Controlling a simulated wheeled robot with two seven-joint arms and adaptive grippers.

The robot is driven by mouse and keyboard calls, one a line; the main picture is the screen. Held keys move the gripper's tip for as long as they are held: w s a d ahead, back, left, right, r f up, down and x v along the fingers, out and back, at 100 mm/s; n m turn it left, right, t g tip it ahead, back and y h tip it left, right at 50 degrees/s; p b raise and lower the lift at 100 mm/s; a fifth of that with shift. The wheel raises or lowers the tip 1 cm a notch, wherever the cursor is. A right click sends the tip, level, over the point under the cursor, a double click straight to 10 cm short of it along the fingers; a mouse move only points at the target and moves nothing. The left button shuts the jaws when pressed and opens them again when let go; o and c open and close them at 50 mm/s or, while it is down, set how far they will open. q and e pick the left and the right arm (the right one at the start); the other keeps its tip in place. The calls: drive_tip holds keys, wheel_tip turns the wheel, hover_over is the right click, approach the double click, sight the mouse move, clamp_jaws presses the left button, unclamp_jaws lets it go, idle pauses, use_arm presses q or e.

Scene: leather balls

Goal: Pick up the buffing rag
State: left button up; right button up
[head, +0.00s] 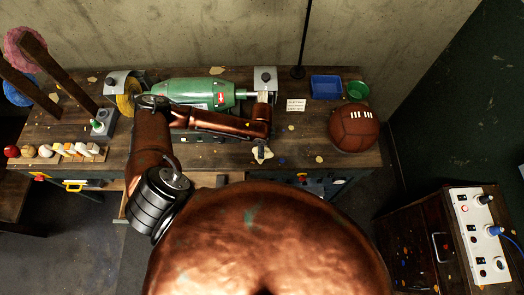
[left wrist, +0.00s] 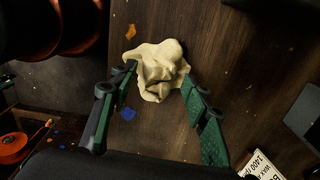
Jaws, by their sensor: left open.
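The buffing rag (left wrist: 158,66) is a crumpled cream cloth on the dark wooden bench in the left wrist view. It also shows in the head view (head: 262,155), near the front edge of the bench below the end of my left arm. My left gripper (left wrist: 160,75) is open, with one green-padded finger on each side of the rag's lower part. The fingertips look close to the cloth; I cannot tell if they touch it. In the head view my own arm hides most of this gripper. My right gripper is in neither view.
A green buffing machine (head: 195,92) stands behind my left arm. A brown leather ball (head: 354,127), a blue tray (head: 326,87) and a green bowl (head: 358,89) are to the right. A small printed card (head: 296,105) lies near the rag. Bench space between rag and ball is mostly clear.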

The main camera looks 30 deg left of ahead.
use_arm(q)
drive_tip(key=shift+f, duration=0.45)
clamp_jaws()
drive_tip(key=shift+r, duration=0.1)
